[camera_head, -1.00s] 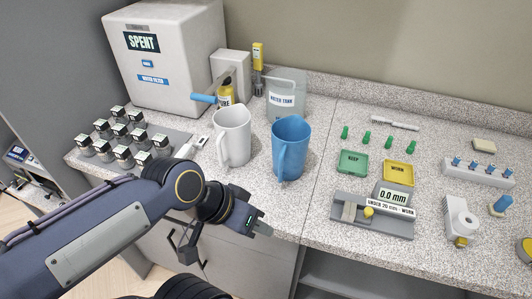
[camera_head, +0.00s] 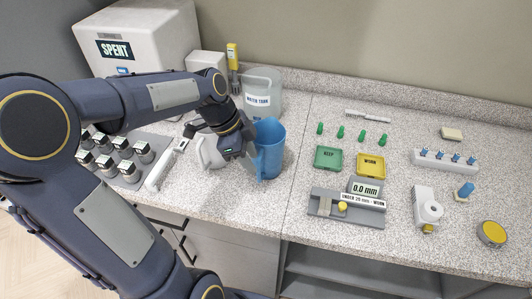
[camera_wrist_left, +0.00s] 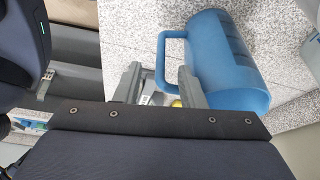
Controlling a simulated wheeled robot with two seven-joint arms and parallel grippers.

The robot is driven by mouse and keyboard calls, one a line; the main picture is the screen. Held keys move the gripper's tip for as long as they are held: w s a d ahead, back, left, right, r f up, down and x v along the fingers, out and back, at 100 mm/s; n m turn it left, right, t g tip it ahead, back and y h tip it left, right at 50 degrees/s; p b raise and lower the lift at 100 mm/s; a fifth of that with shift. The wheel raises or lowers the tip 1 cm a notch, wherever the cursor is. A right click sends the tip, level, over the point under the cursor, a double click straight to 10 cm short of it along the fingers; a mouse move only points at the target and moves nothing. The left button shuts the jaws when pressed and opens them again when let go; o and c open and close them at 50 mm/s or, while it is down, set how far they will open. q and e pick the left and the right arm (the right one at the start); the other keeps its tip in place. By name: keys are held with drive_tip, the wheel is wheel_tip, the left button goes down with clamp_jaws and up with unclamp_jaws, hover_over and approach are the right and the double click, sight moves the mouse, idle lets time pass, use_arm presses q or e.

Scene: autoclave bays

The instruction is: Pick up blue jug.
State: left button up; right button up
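The blue jug (camera_head: 271,148) stands upright on the counter, just right of my left gripper (camera_head: 249,153). In the left wrist view the jug (camera_wrist_left: 228,60) appears on its side, with its handle (camera_wrist_left: 161,58) toward the gripper. The two fingers of my left gripper (camera_wrist_left: 159,75) are apart there, with the handle's bar between them and one finger at the handle's opening. I cannot tell whether they touch it. In the head view the gripper hides part of the jug's handle side. My right gripper is not in view.
A white jug (camera_head: 210,153) stands close left of the gripper, partly hidden by it. A green tray (camera_head: 328,158) and a gauge (camera_head: 340,208) lie to the right. Bare counter lies in front of the jug.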

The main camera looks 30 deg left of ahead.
use_arm(q)
drive_tip(key=shift+x, duration=1.4)
clamp_jaws()
